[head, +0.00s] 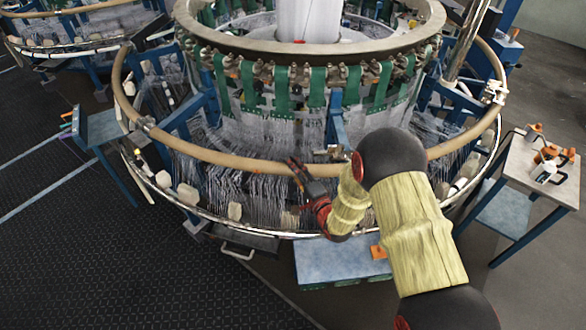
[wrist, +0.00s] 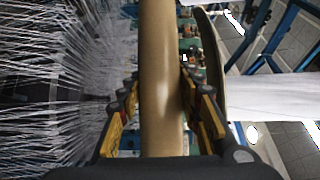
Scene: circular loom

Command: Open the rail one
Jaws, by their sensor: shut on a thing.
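The circular loom's tan tubular rail (head: 240,160) curves around the front of the machine in the head view. My gripper (head: 296,168) is at this rail, left of my arm's black joint. In the wrist view the rail (wrist: 162,85) runs upright through the middle, between the fingers of my gripper (wrist: 160,95). The yellow and black fingers lie on both sides of the rail and are shut on it. The exact contact at the fingertips is hard to see. A metal latch-like fitting (head: 333,152) sits on the rail just right of my gripper.
White threads (head: 225,190) hang behind and below the rail. A chrome lower ring (head: 200,213) runs below.

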